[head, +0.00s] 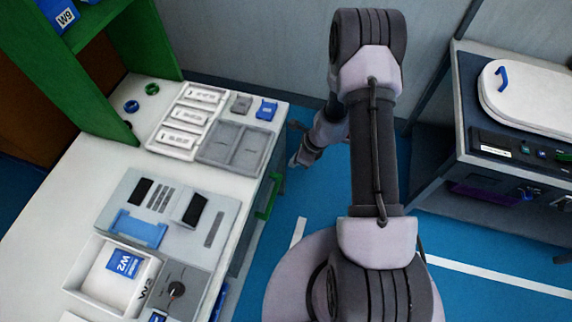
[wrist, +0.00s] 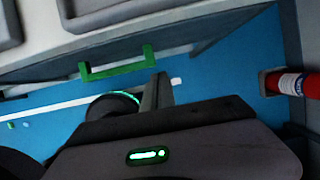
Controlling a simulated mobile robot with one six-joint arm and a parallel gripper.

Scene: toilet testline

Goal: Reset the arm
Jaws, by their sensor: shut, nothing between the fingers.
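My arm rises in the middle of the head view and bends over at the top. My gripper (head: 296,162) hangs beside the right edge of the white workbench (head: 70,185), over the blue floor, partly hidden behind my arm. It is small in this view, and its fingers are shut with nothing held. In the wrist view, my gripper (wrist: 164,88) points toward the floor and the bench side, with a body bearing a green light in front.
The bench holds a tray with white packs (head: 185,118), a grey tray (head: 235,147), a grey device panel (head: 175,215) and a white W2 bin (head: 115,275). A green handle (wrist: 117,66) juts from its side. A toilet test stand (head: 525,95) is right. A red cylinder (wrist: 294,83) shows at the wrist view's right.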

